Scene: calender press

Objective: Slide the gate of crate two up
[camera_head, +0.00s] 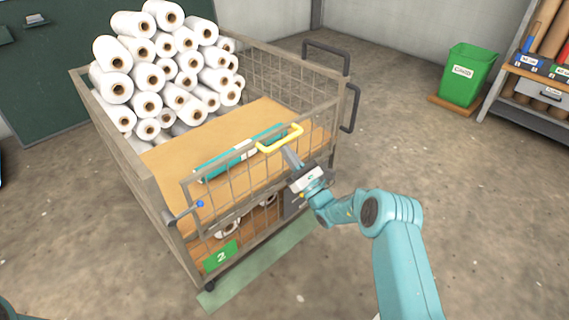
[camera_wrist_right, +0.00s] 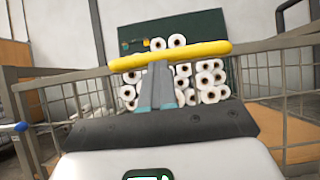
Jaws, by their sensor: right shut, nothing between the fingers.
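Crate two (camera_head: 155,185) is a wire-mesh cart with a green "2" plate (camera_head: 220,256) low on its front. Its mesh gate (camera_head: 232,196) is at the front, with the bottom of the crate open to view below the mesh. A yellow handle (camera_head: 279,138) tops the gate; it also crosses the right wrist view (camera_wrist_right: 205,52). My right gripper (camera_head: 291,155) is at the handle, its fingers together and empty. In the right wrist view the fingertips (camera_wrist_right: 158,72) meet the bar's lower edge; I cannot tell whether they touch it. My left gripper is not in view.
White rolls (camera_head: 165,75) are stacked at the crate's back, and a few rolls (camera_head: 240,220) lie low inside. A teal bar (camera_head: 215,163) lies behind the gate's top. A green bin (camera_head: 467,75) and a shelf (camera_head: 535,85) stand far right. The floor right of the crate is clear.

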